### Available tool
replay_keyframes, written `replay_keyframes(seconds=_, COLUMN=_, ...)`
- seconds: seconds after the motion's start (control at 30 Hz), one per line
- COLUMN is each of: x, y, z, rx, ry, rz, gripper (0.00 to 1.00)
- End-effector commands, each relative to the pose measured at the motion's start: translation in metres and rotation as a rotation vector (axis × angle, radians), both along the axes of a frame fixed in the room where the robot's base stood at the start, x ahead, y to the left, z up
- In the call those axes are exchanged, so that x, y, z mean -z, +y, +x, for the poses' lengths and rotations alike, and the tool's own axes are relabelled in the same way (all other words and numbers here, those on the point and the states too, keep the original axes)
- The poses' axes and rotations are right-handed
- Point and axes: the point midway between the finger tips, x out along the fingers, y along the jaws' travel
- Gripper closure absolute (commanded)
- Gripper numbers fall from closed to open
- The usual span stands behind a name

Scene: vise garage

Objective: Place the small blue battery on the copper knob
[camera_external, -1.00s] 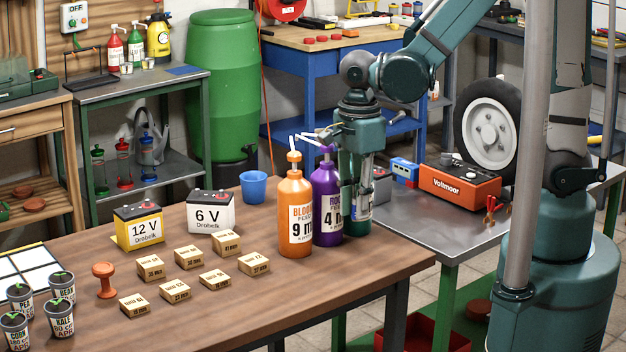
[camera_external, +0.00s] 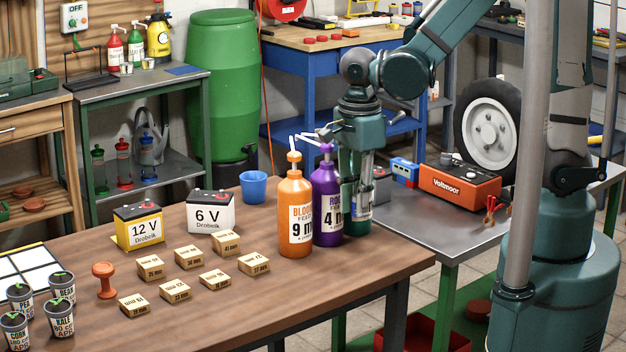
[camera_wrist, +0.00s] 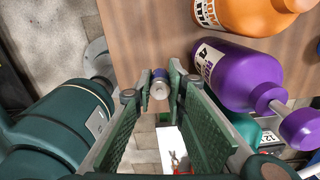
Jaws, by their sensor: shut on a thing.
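The small blue battery (camera_wrist: 158,75) shows in the wrist view as a short cylinder with a silver end and a blue band. My gripper (camera_wrist: 159,84) is shut on it, with one green finger pad on each side. In the external view my gripper (camera_external: 362,180) points down at the right of the purple bottle, and that bottle partly hides it. The copper knob (camera_external: 104,278) stands upright on the wooden table at the left, far from my gripper. The knob is not in the wrist view.
The purple bottle (camera_external: 326,205), orange bottle (camera_external: 295,215) and a green bottle (camera_external: 356,222) crowd my gripper. Wooden blocks (camera_external: 188,257), a yellow 12 V battery (camera_external: 139,228) and a white 6 V battery (camera_external: 211,212) stand between them and the knob. Plant cups (camera_external: 59,318) stand left of it.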

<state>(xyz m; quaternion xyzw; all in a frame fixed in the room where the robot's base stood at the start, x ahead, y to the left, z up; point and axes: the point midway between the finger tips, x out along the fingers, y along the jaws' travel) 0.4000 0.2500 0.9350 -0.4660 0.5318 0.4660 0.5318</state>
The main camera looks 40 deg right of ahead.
Motion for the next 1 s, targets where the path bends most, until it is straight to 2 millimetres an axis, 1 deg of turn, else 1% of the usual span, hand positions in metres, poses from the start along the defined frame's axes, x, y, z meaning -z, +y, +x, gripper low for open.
replay_keyframes(seconds=0.17, x=-0.004, y=0.000, z=0.000, rx=0.000, ry=0.000, rz=0.000, gripper=0.98)
replay_keyframes(seconds=0.37, x=-0.018, y=0.000, z=0.000, rx=0.000, ry=0.000, rz=0.000, gripper=0.98)
replay_keyframes(seconds=0.47, x=-0.030, y=0.000, z=0.000, rx=0.000, ry=0.000, rz=0.000, gripper=0.98)
replay_keyframes(seconds=0.73, x=-0.073, y=0.000, z=-0.001, rx=0.000, ry=0.000, rz=0.000, gripper=0.98)
replay_keyframes(seconds=1.0, x=-0.101, y=0.000, z=0.000, rx=0.000, ry=0.000, rz=0.000, gripper=0.98)
